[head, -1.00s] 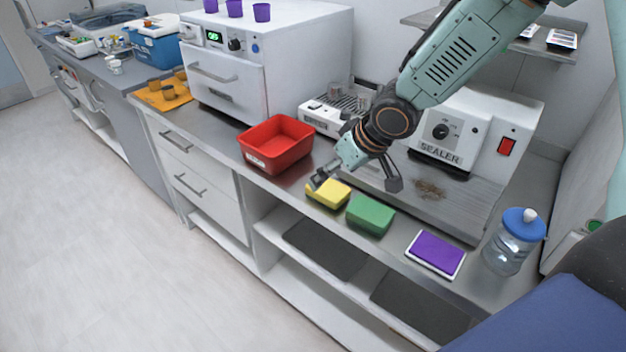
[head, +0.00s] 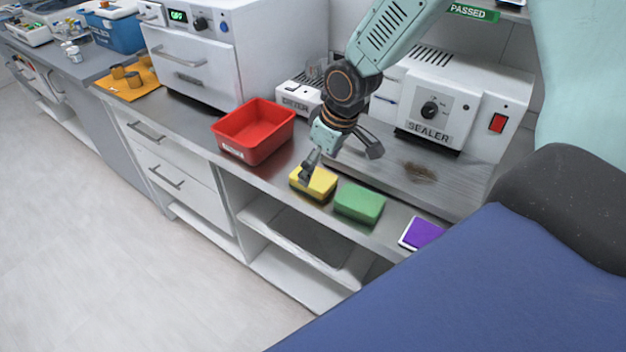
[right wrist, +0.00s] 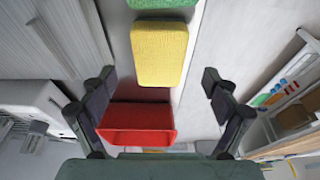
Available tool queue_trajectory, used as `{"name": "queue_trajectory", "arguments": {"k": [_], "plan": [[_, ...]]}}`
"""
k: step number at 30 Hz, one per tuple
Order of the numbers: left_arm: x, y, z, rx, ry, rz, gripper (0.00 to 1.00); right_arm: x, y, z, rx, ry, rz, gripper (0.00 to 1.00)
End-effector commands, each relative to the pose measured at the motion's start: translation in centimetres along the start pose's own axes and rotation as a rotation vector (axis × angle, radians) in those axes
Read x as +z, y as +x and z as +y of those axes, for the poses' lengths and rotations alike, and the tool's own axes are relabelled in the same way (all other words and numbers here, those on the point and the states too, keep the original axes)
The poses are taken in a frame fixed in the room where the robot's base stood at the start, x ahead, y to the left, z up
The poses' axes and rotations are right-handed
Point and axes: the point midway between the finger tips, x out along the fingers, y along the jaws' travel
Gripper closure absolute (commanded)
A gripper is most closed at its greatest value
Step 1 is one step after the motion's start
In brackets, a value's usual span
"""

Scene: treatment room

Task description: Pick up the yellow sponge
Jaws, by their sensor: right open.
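The yellow sponge (head: 316,184) lies on the steel counter between the red bin and the green sponge. My right gripper (head: 340,166) is just above and beside it in the head view, with its jaws spread wide. In the right wrist view the yellow sponge (right wrist: 159,53) lies beyond and between the open fingers of my right gripper (right wrist: 161,82), with nothing between them. I cannot tell whether a finger touches the sponge. The left gripper is not in view.
A green sponge (head: 360,203) sits close to the right of the yellow one. A red bin (head: 283,135) stands to its left. The sealer (head: 460,105) is behind, and a purple pad (head: 422,234) lies further right. The counter's front edge is close.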

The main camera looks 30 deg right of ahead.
Motion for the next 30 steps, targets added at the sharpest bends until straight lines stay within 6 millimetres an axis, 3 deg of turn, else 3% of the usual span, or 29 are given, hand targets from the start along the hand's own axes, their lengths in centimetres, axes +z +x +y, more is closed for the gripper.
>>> {"name": "queue_trajectory", "arguments": {"k": [4,9,30], "plan": [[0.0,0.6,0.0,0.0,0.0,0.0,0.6,0.1,2.6,0.3,0.001,-0.003,-0.004,0.12],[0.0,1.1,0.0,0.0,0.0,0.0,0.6,-0.2,4.0,0.3,0.001,-0.004,-0.001,0.12],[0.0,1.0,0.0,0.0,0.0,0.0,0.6,-0.3,4.5,0.4,0.0,-0.005,-0.001,0.12]]}}
